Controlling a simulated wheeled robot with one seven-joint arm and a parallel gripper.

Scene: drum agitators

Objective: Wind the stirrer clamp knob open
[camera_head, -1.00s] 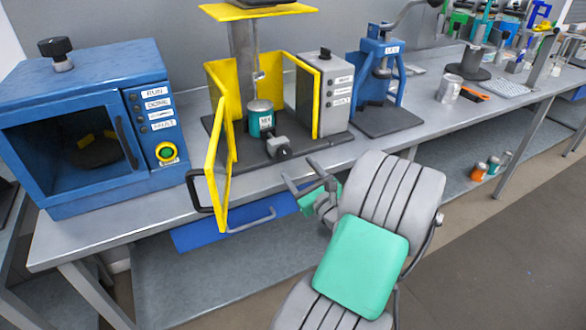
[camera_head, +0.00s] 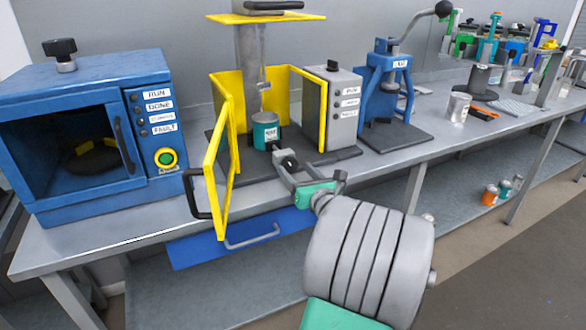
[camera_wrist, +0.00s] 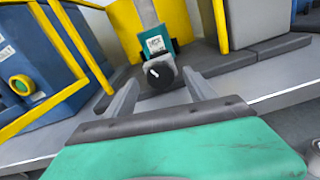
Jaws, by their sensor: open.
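The stirrer clamp knob (camera_head: 286,159) is a dark round knob at the front of the stirrer station, below a teal-labelled can (camera_head: 266,134). In the wrist view the black knob (camera_wrist: 158,74) has a white mark on its face and lies between my fingertips. My gripper (camera_head: 292,165) is open around the front of the knob. The wrist view shows my gripper (camera_wrist: 159,80) with a finger on either side of it. I cannot tell whether either finger touches the knob.
The yellow guard door (camera_head: 216,165) stands open to the left, with a black handle (camera_head: 194,196). A blue oven-like box (camera_head: 90,130) stands farther left. A grey control box (camera_head: 338,110) and a blue press (camera_head: 388,85) are at right. A blue drawer (camera_head: 240,238) hangs below the bench.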

